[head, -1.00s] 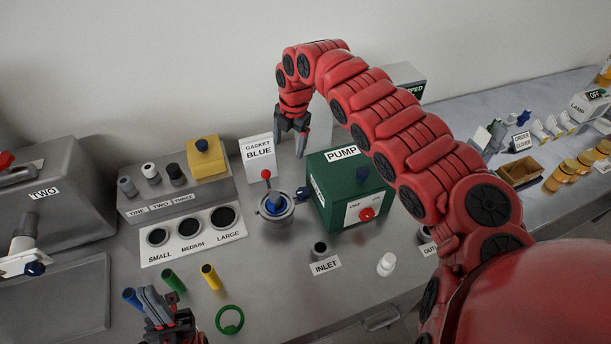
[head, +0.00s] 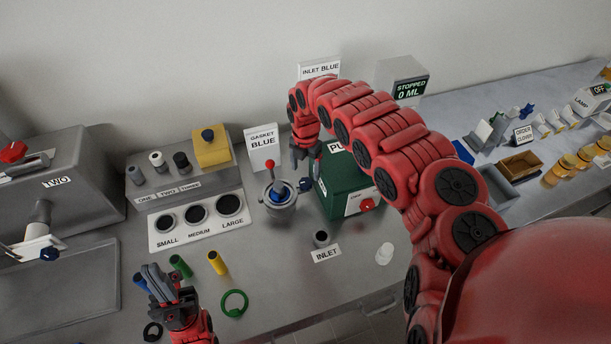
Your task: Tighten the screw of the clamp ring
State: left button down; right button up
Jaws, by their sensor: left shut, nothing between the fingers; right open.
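The grey clamp ring (head: 279,201) sits on a round fitting on the bench, with a blue part in its middle and a red-tipped lever standing up. Its dark blue screw knob (head: 305,184) sticks out on the right, beside the green pump box. My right gripper (head: 306,166) is open and points down just above the screw knob, apart from it as far as I can tell. The arm partly hides the pump box behind it. My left gripper (head: 155,278) is shut and empty at the lower left, near the coloured tubes.
The green pump box (head: 346,199) stands close on the right of the ring. A gasket sign (head: 263,147) stands behind it. The size board (head: 198,220) lies to the left. The inlet port (head: 321,238), a white cap (head: 384,254) and a green ring (head: 233,303) are in front.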

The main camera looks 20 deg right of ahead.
aim_at(306, 182)
notch_tip(306, 182, down, 4)
jog(key=shift+w+a+f+p, duration=0.1)
jog(key=shift+a+f+p, duration=0.05)
jog(key=shift+p, duration=0.35)
jog(key=shift+f, duration=0.65)
grip_shut()
